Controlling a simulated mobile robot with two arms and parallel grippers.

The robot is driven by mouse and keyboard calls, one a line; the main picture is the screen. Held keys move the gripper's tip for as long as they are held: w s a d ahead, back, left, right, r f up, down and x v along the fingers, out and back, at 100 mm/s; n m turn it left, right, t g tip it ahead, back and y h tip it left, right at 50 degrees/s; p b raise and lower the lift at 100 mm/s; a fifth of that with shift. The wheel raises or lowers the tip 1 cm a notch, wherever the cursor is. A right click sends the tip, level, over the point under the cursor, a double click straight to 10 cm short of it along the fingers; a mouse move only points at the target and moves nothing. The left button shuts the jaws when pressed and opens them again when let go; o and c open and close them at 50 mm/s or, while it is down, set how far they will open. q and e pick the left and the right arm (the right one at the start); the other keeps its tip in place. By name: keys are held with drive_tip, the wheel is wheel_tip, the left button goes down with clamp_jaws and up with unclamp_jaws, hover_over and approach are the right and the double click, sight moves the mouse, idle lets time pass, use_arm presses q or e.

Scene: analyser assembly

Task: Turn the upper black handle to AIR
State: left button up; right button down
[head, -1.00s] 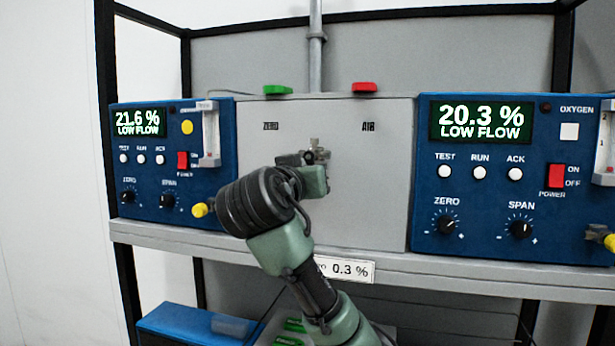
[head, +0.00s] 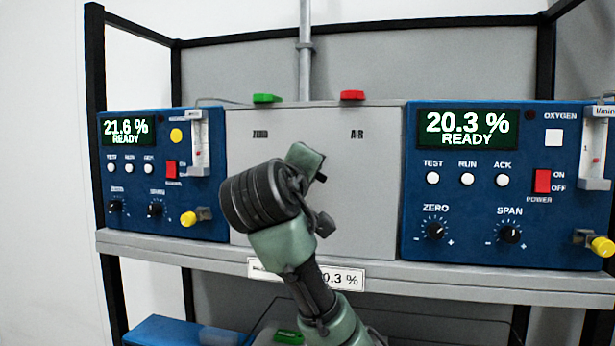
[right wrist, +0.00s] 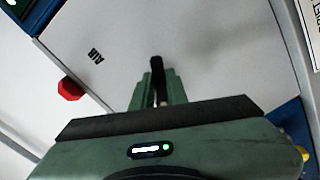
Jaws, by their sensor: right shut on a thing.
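The upper black handle (right wrist: 156,68) shows in the right wrist view as a short black bar between the two green fingers. My right gripper (right wrist: 157,92) is shut on it. In the head view, my right gripper (head: 310,165) is tilted in front of the grey panel (head: 365,205), with a small dark end sticking out at its right. It hides most of the valve there, so the handle's exact angle cannot be told. The AIR label (head: 357,134) is up and right of the gripper; the ZERO label (head: 260,134) is up and left. My left gripper is not in view.
Blue analysers stand at left (head: 140,215) and right (head: 470,260); both displays read READY. A green tab (head: 266,98) and a red tab (head: 352,95) sit on the panel's top edge. The shelf edge (head: 440,273) runs below, with a partly covered label (head: 345,279).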

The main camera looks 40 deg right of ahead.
drive_tip(key=n, duration=0.2)
drive_tip(key=r+n, duration=0.1)
drive_tip(key=n+p, duration=0.1)
drive_tip(key=n, duration=0.1)
drive_tip(key=shift+s+d+r+n, duration=0.1)
drive_tip(key=shift+s+r+n, duration=0.05)
drive_tip(key=shift+r+n, duration=0.15)
idle(0.4)
drive_tip(key=c, duration=1.4)
unclamp_jaws()
drive_tip(key=shift+f, duration=0.1)
drive_tip(key=b+v, duration=0.4)
drive_tip(key=v, duration=0.4)
